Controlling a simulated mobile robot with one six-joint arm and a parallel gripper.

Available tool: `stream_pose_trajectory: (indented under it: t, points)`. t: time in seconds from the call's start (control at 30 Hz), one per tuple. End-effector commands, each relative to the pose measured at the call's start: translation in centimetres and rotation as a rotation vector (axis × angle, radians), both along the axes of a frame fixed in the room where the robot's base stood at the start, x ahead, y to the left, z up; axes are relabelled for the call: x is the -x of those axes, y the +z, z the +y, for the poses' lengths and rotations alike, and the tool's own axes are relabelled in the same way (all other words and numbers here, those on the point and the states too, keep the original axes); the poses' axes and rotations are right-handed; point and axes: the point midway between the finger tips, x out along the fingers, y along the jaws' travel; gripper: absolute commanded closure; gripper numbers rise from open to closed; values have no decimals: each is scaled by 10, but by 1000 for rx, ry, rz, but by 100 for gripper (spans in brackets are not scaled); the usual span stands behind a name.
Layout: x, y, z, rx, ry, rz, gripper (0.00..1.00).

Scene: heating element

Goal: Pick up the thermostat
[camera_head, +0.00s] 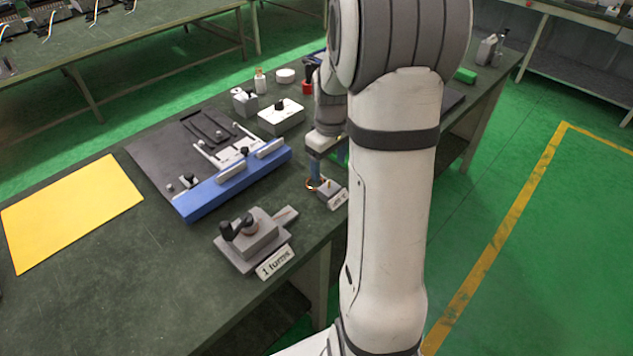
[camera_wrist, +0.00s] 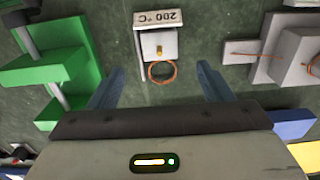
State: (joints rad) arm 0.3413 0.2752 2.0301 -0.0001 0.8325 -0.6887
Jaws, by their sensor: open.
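The thermostat appears to be the small grey metal block (camera_wrist: 160,44) with a brass-coloured stud and a copper ring (camera_wrist: 161,72), next to a sign reading 200 °C (camera_wrist: 158,18). It lies on the dark green table. In the head view the block (camera_head: 327,189) sits near the table's front edge, partly behind my arm. My gripper (camera_wrist: 158,69) is open and empty. Its two blue fingers stand apart on either side of the ring, with the block just beyond the fingertips. Their height above the table is hard to tell. In the head view my gripper (camera_head: 315,175) is beside the block.
A green fixture (camera_wrist: 62,68) stands left of my fingers in the wrist view, and a grey stepped block with copper wire (camera_wrist: 275,50) stands right. In the head view, a blue-edged fixture (camera_head: 235,182), a "1 turns" sign (camera_head: 275,263) and a yellow sheet (camera_head: 72,210) lie on the table.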

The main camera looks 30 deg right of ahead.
Motion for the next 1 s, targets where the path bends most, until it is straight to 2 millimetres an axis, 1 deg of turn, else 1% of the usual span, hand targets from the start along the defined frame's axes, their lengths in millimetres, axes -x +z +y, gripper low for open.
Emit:
stream_pose_trajectory:
  t: [0.1, 0.37, 0.53, 0.6, 0.7, 0.9, 0.93, 1.0]
  points:
    - [-2, -12, -4, -2, 6, 6, 27]
    - [-1, -41, -1, -3, 6, 9, 27]
    - [-2, -68, 1, -3, 4, 7, 27]
    - [-2, -75, 1, -3, 4, 7, 27]
    - [-2, -81, 0, -2, 4, 5, 27]
    - [-2, -82, 0, -2, 3, 4, 27]
    - [-2, -82, 0, -2, 3, 4, 28]
    - [-2, -82, 0, -2, 3, 4, 34]
